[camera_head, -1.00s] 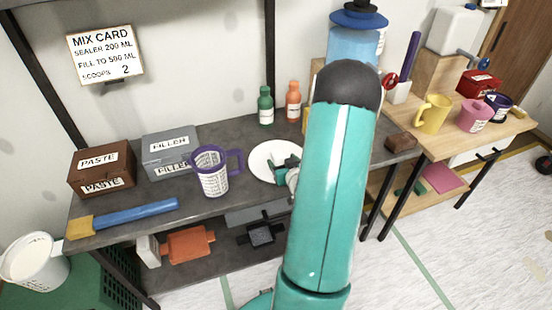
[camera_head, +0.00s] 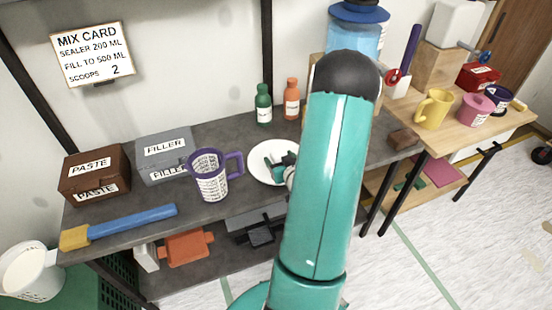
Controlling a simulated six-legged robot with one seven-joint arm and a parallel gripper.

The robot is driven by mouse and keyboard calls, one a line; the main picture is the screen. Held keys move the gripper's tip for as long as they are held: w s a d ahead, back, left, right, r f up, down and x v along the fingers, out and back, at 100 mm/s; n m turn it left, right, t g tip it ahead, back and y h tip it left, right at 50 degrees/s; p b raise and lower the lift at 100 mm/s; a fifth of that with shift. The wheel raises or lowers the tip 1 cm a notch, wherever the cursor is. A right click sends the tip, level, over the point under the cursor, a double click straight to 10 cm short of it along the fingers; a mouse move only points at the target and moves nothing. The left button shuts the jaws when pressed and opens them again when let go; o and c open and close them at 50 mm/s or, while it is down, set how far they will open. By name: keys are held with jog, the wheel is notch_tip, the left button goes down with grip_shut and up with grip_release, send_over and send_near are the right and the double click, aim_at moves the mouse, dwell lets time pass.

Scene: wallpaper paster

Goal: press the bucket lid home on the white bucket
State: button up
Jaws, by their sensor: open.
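The white bucket (camera_head: 32,275) stands at the lower left, beside the dark table's left end, partly cut off by the frame edge. It appears open at the top. A round white disc, which looks like the bucket lid (camera_head: 262,149), lies flat on the dark table right of the purple measuring mug. My gripper (camera_head: 276,164) is over the lid's right part, small and dark teal, with its fingers apart. My arm hides part of the gripper and the lid's right edge. I cannot tell whether the fingers touch the lid.
The purple mug (camera_head: 210,176) stands close left of the lid. A blue-handled brush (camera_head: 130,224) lies along the table's front left edge. Brown paste (camera_head: 90,178) and grey filler boxes (camera_head: 165,150) stand behind. Green (camera_head: 264,106) and orange bottles (camera_head: 291,100) stand behind the lid.

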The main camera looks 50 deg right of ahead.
jog(key=shift+w+d, duration=0.1)
jog(key=shift+w, duration=0.05)
jog(key=shift+r, duration=0.1)
jog(key=c, duration=1.1)
